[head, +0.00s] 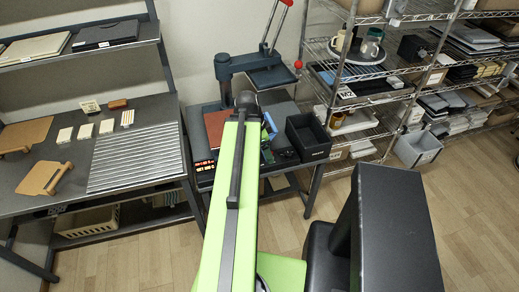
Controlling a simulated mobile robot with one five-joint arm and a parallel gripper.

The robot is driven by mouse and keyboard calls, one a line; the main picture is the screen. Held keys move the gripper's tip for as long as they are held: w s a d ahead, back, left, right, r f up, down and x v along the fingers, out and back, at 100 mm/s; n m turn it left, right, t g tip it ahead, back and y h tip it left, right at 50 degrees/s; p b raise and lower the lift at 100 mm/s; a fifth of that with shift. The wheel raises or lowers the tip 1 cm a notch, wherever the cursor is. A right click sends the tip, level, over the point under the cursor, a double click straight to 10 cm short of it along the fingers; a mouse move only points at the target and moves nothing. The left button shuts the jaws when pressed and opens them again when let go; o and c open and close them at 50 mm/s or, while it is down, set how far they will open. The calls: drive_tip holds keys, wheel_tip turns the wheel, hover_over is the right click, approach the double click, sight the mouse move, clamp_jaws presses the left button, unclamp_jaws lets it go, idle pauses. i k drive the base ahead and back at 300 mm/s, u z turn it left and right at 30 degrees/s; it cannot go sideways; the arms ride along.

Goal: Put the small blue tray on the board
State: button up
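My green arm reaches forward from the bottom middle to the press table, and its end hides most of what lies behind it. My gripper's fingers cannot be made out. A small blue piece (269,127) shows just right of the arm's end; I cannot tell whether it is the small blue tray or what holds it. A reddish-brown board (215,127) lies on the press table, partly hidden by my arm. Two tan wooden boards (26,133) (46,178) lie on the left workbench. A flat blue item (323,73) is on the wire rack.
A dark press (224,72) with red-knobbed levers stands behind my arm. A black bin (307,135) sits right of the arm on the press table. The left bench holds a ribbed grey mat (135,158) and several small blocks. A loaded wire rack (385,85) stands right.

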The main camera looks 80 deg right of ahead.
sight(136, 157)
drive_tip(key=u, duration=0.45)
drive_tip(key=i, duration=1.2)
drive_tip(key=z, duration=0.15)
